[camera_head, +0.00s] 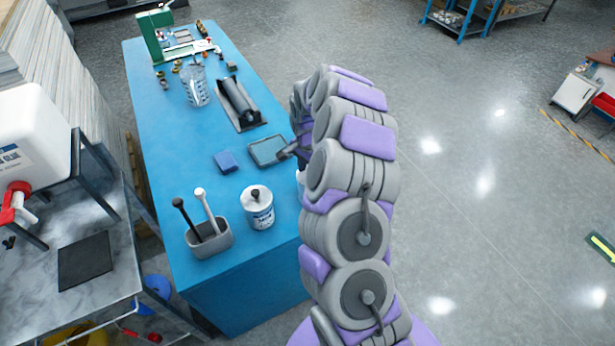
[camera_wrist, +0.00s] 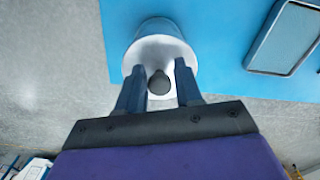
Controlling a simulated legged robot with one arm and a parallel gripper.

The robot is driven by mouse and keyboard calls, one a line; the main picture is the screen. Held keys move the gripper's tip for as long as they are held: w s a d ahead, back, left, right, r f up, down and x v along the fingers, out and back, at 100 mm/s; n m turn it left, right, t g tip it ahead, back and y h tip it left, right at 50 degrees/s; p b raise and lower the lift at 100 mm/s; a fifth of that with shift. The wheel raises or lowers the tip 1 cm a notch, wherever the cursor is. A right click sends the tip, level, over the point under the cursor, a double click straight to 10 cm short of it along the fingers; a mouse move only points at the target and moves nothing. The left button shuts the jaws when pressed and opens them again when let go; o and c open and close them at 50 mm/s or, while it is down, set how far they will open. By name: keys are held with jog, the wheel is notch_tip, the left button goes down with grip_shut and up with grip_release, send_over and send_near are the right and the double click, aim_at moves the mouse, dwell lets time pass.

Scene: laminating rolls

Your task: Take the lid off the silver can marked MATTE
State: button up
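In the wrist view a pale silver can (camera_wrist: 160,28) with a round lid (camera_wrist: 160,52) and a dark knob (camera_wrist: 159,82) is directly ahead of my gripper (camera_wrist: 159,70). The fingers are open, one on each side of the knob, with a gap on both sides. No label shows there. In the head view my arm hides nearly all of this can and my fingers. Another silver can (camera_head: 259,212) with a black knob on its lid stands upright, closed, at the table's near end. Its label is too small to read surely.
The blue table (camera_head: 150,95) also bears a grey caddy (camera_head: 210,246) with two tools, a blue block (camera_head: 226,161), a shallow tray (camera_head: 268,151), a dark roller (camera_head: 238,103) and a clear jug (camera_head: 195,88). In the wrist view the tray (camera_wrist: 287,38) is right of the can; table edges lie close by.

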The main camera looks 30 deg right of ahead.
jog(key=shift+d, duration=0.2)
jog(key=shift+c, duration=0.7)
jog(key=shift+s+d+f, duration=0.1)
jog(key=shift+d+f, duration=0.05)
jog(key=shift+d, duration=1.1)
grip_shut()
jog(key=shift+a, duration=0.1)
